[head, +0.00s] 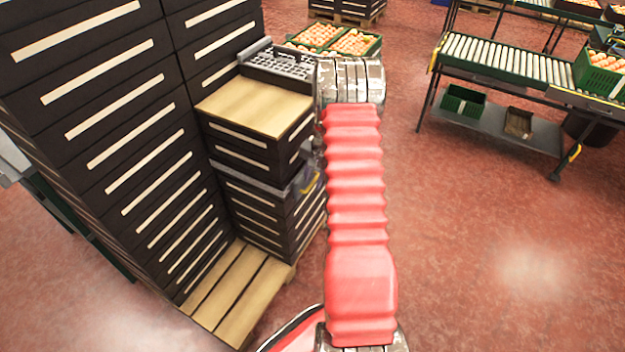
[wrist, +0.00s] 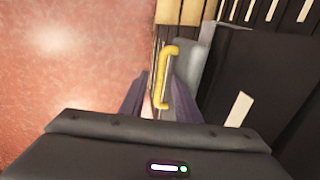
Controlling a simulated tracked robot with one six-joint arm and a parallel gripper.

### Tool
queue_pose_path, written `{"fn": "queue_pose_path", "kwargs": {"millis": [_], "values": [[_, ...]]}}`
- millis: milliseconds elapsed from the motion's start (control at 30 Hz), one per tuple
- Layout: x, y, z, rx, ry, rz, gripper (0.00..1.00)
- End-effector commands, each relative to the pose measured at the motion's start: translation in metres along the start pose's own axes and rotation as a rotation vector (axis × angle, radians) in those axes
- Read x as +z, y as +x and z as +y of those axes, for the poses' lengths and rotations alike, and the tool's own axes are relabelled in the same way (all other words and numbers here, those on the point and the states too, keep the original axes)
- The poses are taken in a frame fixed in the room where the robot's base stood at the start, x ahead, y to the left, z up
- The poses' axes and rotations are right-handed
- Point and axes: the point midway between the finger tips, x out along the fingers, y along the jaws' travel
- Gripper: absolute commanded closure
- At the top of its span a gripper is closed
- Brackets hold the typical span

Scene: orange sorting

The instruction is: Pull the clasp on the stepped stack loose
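The yellow clasp (wrist: 163,75) is a narrow bracket with bent ends, at the side of the dark stack in the wrist view. A small yellow piece of it (head: 309,188) shows at the stack's right side in the head view. The stepped stack (head: 250,158) is of black crates with pale label strips, and a grey band runs around it at mid-height. My gripper (wrist: 163,82) is open, its two dark fingers apart, with the clasp showing between their tips. I cannot tell whether either finger touches it. In the head view my red-sleeved arm partly hides the gripper.
A taller crate stack (head: 110,110) stands close on the left. A wooden pallet (head: 240,290) is under the stacks. A roller conveyor (head: 520,62) stands right; the red floor between is clear.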

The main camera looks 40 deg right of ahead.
Motion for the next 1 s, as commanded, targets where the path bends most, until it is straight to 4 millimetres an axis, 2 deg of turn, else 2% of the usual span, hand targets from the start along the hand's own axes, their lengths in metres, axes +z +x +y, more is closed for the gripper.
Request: {"fn": "queue_pose_path", "kwargs": {"millis": [133, 533, 1000], "values": [[-0.0001, -0.0003, 0.0, 0.0, 0.0, 0.0, 0.72], [-0.0002, -0.0005, 0.0003, 0.0, 0.001, 0.0, 1.0], [0.0034, -0.0004, -0.0006, 0.001, 0.002, -0.001, 1.0]]}}
